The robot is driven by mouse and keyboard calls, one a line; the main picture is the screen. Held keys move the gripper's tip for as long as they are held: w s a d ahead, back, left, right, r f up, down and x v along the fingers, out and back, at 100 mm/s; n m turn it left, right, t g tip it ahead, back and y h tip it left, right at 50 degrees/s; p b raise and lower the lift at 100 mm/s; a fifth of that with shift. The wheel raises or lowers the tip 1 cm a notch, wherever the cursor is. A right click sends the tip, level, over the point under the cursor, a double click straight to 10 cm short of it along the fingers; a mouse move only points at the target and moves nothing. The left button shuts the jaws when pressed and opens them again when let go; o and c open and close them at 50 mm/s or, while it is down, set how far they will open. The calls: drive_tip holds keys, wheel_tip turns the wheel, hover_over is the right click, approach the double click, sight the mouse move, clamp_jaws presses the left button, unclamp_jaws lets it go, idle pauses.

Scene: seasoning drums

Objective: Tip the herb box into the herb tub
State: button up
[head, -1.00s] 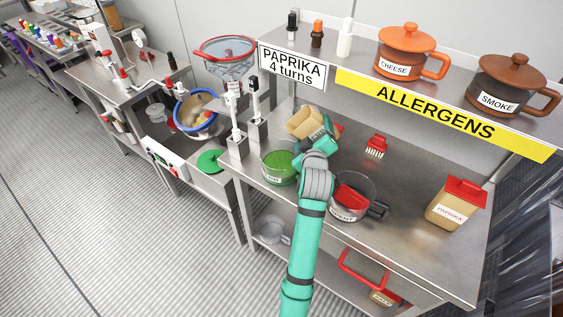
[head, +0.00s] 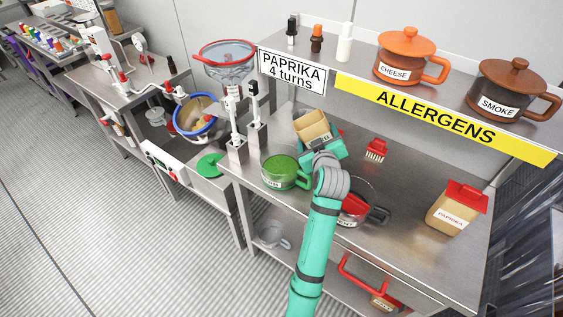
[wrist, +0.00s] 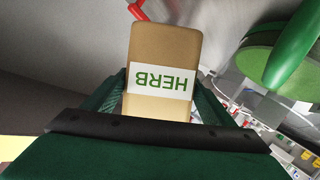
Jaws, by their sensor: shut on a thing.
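The herb box (head: 311,124) is an open-topped tan box, its HERB label readable in the wrist view (wrist: 160,45). My teal gripper (head: 322,149) is shut on the box and holds it above the shelf, behind and right of the herb tub. The box looks close to upright in the head view; its contents are not clear. The herb tub (head: 275,182) is a clear tub with a green handle and green inside, standing at the left front of the worktop. Part of the green tub (wrist: 284,62) also shows at upper right in the wrist view.
A clear pot with red inside (head: 352,208) stands just right of my arm, partly hidden. White posts (head: 234,118) stand left of the tub. The upper shelf (head: 445,85) overhangs the back.

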drive_tip(key=d+f+m+y, duration=0.1)
drive_tip(key=d+f+m, duration=0.1)
drive_tip(key=shift+d+m+g, duration=0.25)
drive_tip(key=shift+m+g, duration=0.05)
drive_tip(key=shift+m+y, duration=0.6)
drive_tip(key=v, duration=0.2)
drive_tip(key=b+v, duration=0.2)
drive_tip(key=v, duration=0.1)
drive_tip(key=shift+s+d+r, duration=0.2)
drive_tip(key=shift+d+r, duration=0.2)
drive_tip(key=shift+r, duration=0.15)
